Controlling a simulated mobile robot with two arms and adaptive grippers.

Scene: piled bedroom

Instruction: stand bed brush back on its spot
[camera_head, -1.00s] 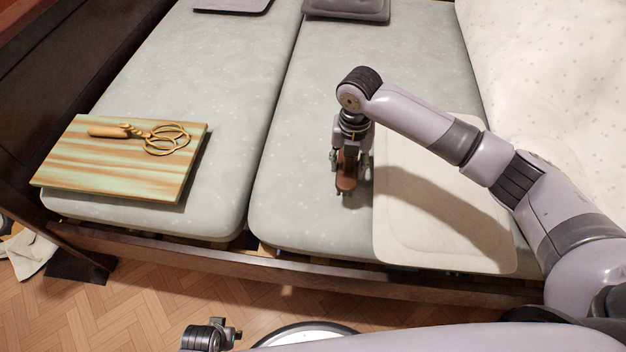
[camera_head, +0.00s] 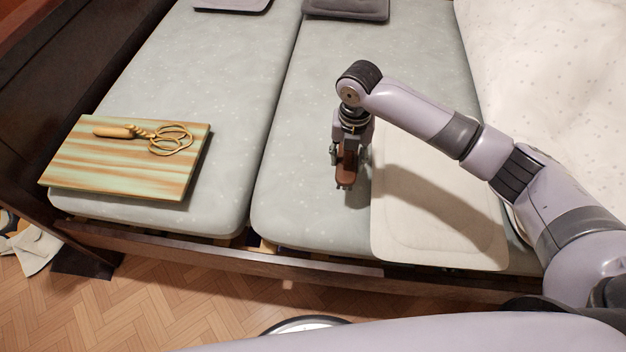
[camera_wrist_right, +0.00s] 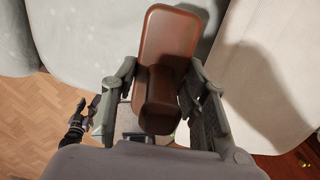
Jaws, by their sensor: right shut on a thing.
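My right gripper (camera_head: 346,170) is shut on the brown bed brush (camera_head: 347,172), above the front part of the middle mattress section. In the right wrist view the brush (camera_wrist_right: 167,55) shows as a smooth reddish-brown body with a narrower block between the fingers (camera_wrist_right: 160,95). Its bristles cannot be made out. A small dark gripper, my left one (camera_wrist_right: 83,115), shows at the left of the right wrist view above the floor; its jaws are too small to judge. It is outside the head view.
A striped wooden board (camera_head: 75,165) with a wooden-handled looped tool (camera_head: 168,139) lies on the left mattress section (camera_head: 190,75). A cream pad (camera_head: 430,235) lies just right of the brush. Dark cushions (camera_head: 346,8) are at the back. The bed's wooden front rail (camera_head: 220,264) borders the floor.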

